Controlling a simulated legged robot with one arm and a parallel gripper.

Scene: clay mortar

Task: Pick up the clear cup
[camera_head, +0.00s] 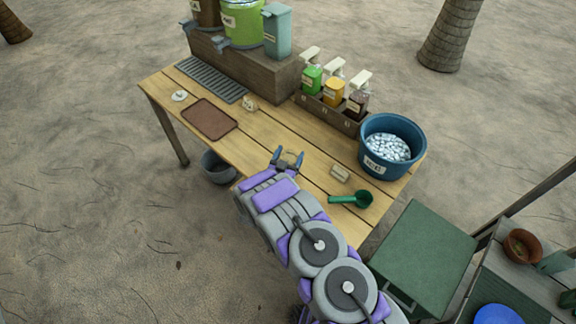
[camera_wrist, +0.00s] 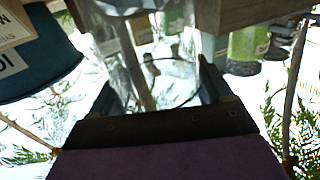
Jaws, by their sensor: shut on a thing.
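The clear cup (camera_wrist: 170,72) is see-through and sits between my gripper's two fingers in the wrist view, with its round outline showing faintly. My gripper (camera_head: 287,160) is shut on the cup near the middle of the wooden table (camera_head: 308,178). In the wrist view, the fingers of my gripper (camera_wrist: 157,84) are on either side of the cup. In the head view the cup can hardly be made out between the fingers. I cannot tell whether it touches the tabletop.
A bottle rack (camera_head: 323,115) and a green dispenser (camera_head: 243,24) stand behind. A brown mat (camera_head: 209,120) lies to the left. A green box (camera_head: 424,255) stands right of the table.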

